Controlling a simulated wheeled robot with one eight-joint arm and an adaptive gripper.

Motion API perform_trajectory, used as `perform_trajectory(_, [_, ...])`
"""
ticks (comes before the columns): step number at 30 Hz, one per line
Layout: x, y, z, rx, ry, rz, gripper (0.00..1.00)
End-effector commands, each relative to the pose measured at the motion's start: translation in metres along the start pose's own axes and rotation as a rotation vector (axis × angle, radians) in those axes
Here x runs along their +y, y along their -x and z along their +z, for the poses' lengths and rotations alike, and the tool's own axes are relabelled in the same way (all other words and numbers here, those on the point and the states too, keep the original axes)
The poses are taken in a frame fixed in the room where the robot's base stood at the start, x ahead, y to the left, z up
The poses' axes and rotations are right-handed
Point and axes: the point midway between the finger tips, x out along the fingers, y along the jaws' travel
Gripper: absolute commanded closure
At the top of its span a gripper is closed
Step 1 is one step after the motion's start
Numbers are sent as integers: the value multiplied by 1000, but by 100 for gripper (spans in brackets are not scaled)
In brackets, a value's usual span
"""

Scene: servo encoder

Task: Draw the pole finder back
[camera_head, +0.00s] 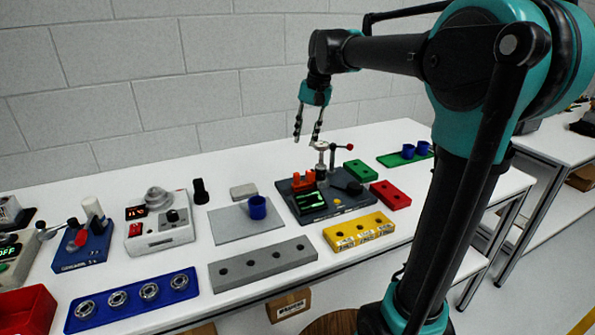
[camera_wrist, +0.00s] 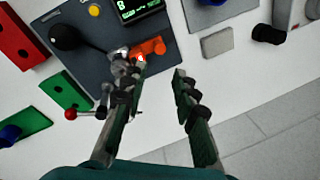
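A dark grey station plate (camera_head: 312,208) stands at the table's middle right. It carries a green-lit display (camera_head: 306,202), orange blocks (camera_head: 303,181), a metal post (camera_head: 321,160) and a lever with a red ball (camera_head: 348,147). I cannot tell for sure which part is the pole finder. My gripper (camera_head: 308,136) is open and empty above the back of the station. In the wrist view its fingers (camera_wrist: 158,75) are spread, the left one overlapping the metal post and lever. The orange block (camera_wrist: 153,47) shows just beyond the fingertips. The red ball (camera_wrist: 70,114) is left of the fingers.
A green block (camera_head: 361,170), a red block (camera_head: 390,195) and a yellow block (camera_head: 358,232) lie right and in front of the station. A blue cup (camera_head: 257,207) stands on a grey plate (camera_head: 228,224) to the left. The table behind the station is clear.

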Motion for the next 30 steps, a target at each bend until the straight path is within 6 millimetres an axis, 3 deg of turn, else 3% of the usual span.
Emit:
perform_trajectory(9, [0, -65, 0, 0, 1, 0, 71])
perform_trajectory(16, [0, -104, 0, 0, 1, 0, 71])
perform_trajectory(22, [0, -123, 0, 0, 0, 0, 71])
perform_trajectory(30, [0, -127, 0, 1, 0, 0, 71])
